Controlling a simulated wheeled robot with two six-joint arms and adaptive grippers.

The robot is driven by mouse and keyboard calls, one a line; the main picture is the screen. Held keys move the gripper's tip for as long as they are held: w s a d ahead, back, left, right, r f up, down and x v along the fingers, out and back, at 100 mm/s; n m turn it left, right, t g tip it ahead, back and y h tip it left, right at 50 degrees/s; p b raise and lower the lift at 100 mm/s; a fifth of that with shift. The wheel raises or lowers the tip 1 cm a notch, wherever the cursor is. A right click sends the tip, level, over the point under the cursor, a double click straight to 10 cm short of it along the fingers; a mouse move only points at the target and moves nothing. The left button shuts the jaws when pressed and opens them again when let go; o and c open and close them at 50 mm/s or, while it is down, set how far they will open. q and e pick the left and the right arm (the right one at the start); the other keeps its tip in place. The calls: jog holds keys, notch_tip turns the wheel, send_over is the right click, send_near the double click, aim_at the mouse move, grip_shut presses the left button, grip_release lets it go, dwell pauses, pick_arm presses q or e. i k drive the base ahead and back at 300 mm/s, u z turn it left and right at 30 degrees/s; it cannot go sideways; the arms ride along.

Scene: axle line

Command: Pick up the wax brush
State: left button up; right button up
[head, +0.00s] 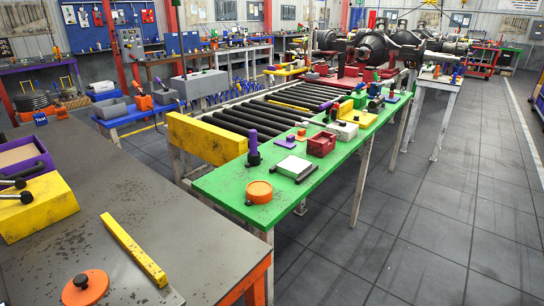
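I cannot make out the wax brush with certainty. An upright tool with a purple handle and dark base (253,148) stands on the near part of the green table (228,184). Its shape is too small to tell whether it is a brush. Several other small coloured items farther along the green table are also too small to identify. Neither of my grippers shows in the head view, so their state and hold are hidden.
A grey table (165,215) fills the near left, with a yellow bar (134,248), an orange disc (85,287) and a yellow box (38,207). A roller conveyor (255,118) runs behind the green table. Floor (415,230) at the right is clear.

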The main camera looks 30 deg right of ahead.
aim_at(253, 133)
jog(key=k, duration=1.3)
jog(key=z, duration=0.65)
jog(key=i, duration=0.7)
jog(key=z, duration=1.25)
jog(key=i, duration=2.25)
jog(key=u, duration=0.75)
jog(key=i, duration=0.8)
jog(key=u, duration=0.85)
